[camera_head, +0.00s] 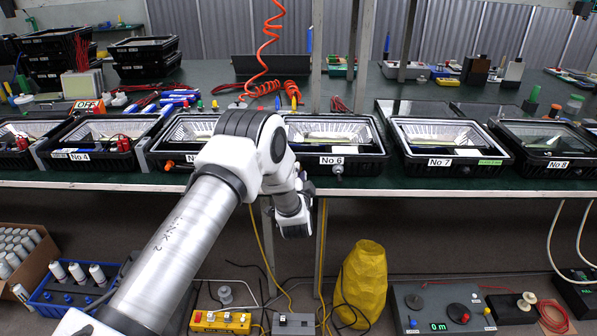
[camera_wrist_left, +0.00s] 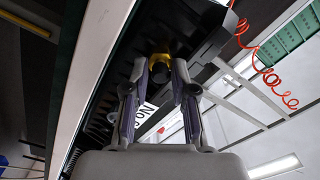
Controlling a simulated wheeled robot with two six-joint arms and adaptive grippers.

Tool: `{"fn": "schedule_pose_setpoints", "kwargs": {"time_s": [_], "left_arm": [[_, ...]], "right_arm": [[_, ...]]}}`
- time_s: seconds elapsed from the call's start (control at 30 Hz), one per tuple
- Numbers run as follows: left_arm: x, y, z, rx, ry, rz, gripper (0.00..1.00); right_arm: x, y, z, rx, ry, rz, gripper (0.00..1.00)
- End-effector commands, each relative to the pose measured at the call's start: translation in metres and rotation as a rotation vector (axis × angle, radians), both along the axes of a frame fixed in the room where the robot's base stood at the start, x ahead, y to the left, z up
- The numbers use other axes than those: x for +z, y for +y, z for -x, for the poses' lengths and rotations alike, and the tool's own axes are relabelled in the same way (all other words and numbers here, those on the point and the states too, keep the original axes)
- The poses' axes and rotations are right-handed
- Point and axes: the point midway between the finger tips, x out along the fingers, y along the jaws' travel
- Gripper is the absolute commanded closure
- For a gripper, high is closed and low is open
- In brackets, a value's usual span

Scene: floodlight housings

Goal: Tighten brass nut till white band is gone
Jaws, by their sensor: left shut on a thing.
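In the left wrist view my left gripper (camera_wrist_left: 166,72) is shut on a brass nut (camera_wrist_left: 160,58) at the underside edge of a black housing. Only a small yellow part of the nut shows between the fingertips. I see no white band; the fingers cover much of that spot. In the head view my left arm reaches across to the front of the row, just left of the No 6 housing (camera_head: 376,164), and its fingers are mostly hidden behind the wrist. My right gripper is in neither view.
The No 7 (camera_head: 408,160) and No 8 housings (camera_head: 517,160) stand to the right, the No 4 housing (camera_head: 98,160) to the left. A coiled orange hose (camera_head: 262,50) hangs behind. A yellow sack (camera_head: 362,285) and a grey meter box (camera_head: 410,300) are below.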

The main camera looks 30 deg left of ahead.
Motion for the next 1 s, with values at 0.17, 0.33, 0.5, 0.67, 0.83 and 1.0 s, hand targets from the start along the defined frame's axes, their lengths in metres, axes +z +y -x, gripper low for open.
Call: {"fn": "schedule_pose_setpoints", "kwargs": {"time_s": [0.17,0.33,0.5,0.67,0.83,1.0], "left_arm": [[0.001,0.000,0.000,0.000,0.007,-0.014,1.00],[0.001,0.000,0.000,0.000,0.006,-0.014,1.00],[0.001,0.000,0.000,0.000,0.007,-0.014,0.63],[0.000,0.000,0.000,0.000,0.006,-0.013,0.49],[0.000,0.000,0.000,0.000,0.006,-0.013,0.49],[0.000,-0.010,0.014,-0.001,0.010,-0.013,0.49]], "right_arm": [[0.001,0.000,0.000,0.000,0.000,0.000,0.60],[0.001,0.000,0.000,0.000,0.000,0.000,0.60],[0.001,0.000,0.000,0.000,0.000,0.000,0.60],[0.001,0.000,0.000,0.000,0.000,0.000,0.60],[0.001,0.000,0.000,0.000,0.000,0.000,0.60],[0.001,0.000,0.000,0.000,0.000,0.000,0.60]]}}
